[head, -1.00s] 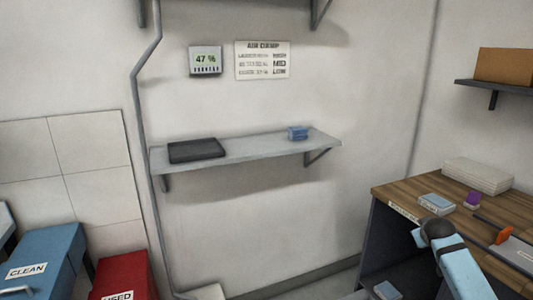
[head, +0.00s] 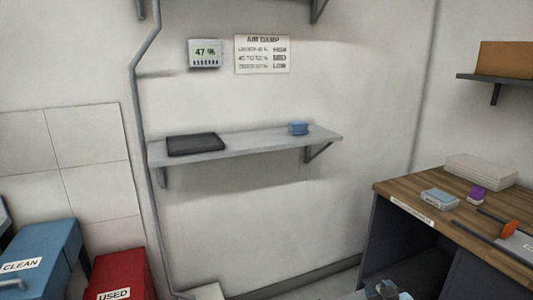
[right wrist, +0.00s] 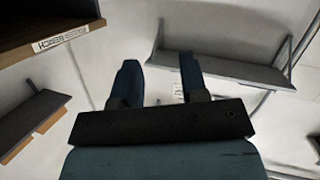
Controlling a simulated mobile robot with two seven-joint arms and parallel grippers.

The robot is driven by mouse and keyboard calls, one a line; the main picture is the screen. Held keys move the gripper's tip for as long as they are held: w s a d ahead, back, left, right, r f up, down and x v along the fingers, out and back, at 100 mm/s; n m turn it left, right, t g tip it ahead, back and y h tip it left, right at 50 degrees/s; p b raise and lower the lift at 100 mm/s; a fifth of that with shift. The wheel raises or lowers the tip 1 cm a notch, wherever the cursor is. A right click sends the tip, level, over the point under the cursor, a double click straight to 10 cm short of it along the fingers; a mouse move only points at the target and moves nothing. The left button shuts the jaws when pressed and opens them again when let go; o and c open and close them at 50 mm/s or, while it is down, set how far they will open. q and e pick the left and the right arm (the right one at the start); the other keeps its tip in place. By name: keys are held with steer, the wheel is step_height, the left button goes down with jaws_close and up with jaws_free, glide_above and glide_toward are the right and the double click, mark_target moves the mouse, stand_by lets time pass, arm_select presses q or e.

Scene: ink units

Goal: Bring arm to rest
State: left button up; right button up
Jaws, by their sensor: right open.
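My right gripper (right wrist: 160,82) shows in the right wrist view with its two dark blue fingers apart and nothing between them. In the head view, a small part of my right arm or gripper (head: 386,290) shows at the bottom edge, low in front of the wooden-topped bench (head: 415,190); most of it is out of frame. My left gripper is not in view.
A wall shelf (head: 240,147) holds a dark flat case (head: 195,144) and a blue item (head: 298,128). A blue CLEAN bin (head: 45,250) and a red USED bin (head: 118,268) stand at left. The bench bears boxes and an orange-handled tool (head: 510,229).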

arm_select(q)
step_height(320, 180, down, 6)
steer(key=b, duration=0.5)
arm_select(e)
steer(key=s+a+f+g+y, duration=0.15)
steer(key=s+a, duration=0.35)
steer(key=s, duration=0.5)
steer(key=s+a+f+m+y, duration=0.1)
steer(key=s+a+f, duration=0.25)
steer(key=s, duration=0.65)
steer(key=s+a+f+g+y, duration=0.15)
steer(key=s+a, duration=0.35)
steer(key=s, duration=0.5)
arm_select(q)
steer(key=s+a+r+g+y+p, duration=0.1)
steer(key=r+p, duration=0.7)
steer(key=p, duration=0.7)
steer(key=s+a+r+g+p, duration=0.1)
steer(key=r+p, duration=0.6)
steer(key=p, duration=0.9)
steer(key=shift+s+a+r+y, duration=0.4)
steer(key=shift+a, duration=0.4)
arm_select(e)
steer(key=s+d+r+g+h, duration=0.1)
steer(key=s+d+r+h, duration=0.1)
steer(key=r, duration=1.4)
steer(key=shift+s+d, duration=0.25)
steer(key=shift+d, duration=0.4)
